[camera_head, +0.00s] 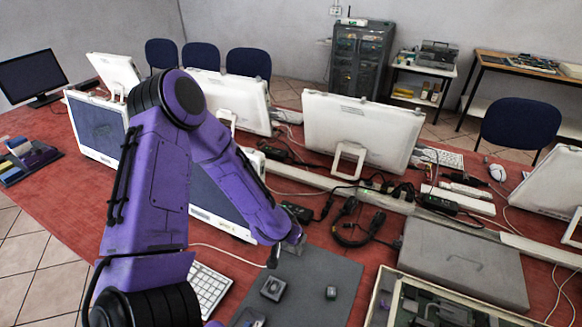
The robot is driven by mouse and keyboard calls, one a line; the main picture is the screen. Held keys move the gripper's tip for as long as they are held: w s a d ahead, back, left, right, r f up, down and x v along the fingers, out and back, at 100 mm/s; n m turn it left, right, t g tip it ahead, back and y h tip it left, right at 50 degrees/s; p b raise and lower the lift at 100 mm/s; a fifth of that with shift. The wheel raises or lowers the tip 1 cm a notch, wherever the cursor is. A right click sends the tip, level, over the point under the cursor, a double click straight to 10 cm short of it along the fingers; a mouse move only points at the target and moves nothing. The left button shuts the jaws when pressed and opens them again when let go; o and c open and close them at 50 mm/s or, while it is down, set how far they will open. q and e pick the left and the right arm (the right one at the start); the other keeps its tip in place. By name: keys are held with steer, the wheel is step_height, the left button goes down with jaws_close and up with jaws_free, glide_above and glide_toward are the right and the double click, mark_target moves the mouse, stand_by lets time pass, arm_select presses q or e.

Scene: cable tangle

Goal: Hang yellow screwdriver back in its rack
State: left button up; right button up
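My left arm comes in from the left, and its gripper (288,245) points down over the grey mat (330,275). The fingers are small and partly hidden by the wrist, so I cannot tell whether they are open or shut. A thin dark shape shows just below them; I cannot tell if it is a finger or a held thing. I cannot make out a yellow screwdriver. A dark holder with coloured items (28,160) lies at the far left of the red table; I cannot tell if it is the rack. My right gripper is not in view.
Black cables (355,228), a closed grey laptop (462,262) and an open electronics case (425,300) are to the right. Monitors (360,130) stand behind.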

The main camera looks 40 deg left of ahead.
arm_select(q)
steer(key=shift+f, duration=0.25)
steer(key=o, duration=1.3)
steer(key=shift+o, duration=0.2)
steer(key=p+v, duration=0.1)
steer(key=v, duration=0.9)
steer(key=shift+r+p, duration=0.25)
steer(key=shift+p, duration=0.05)
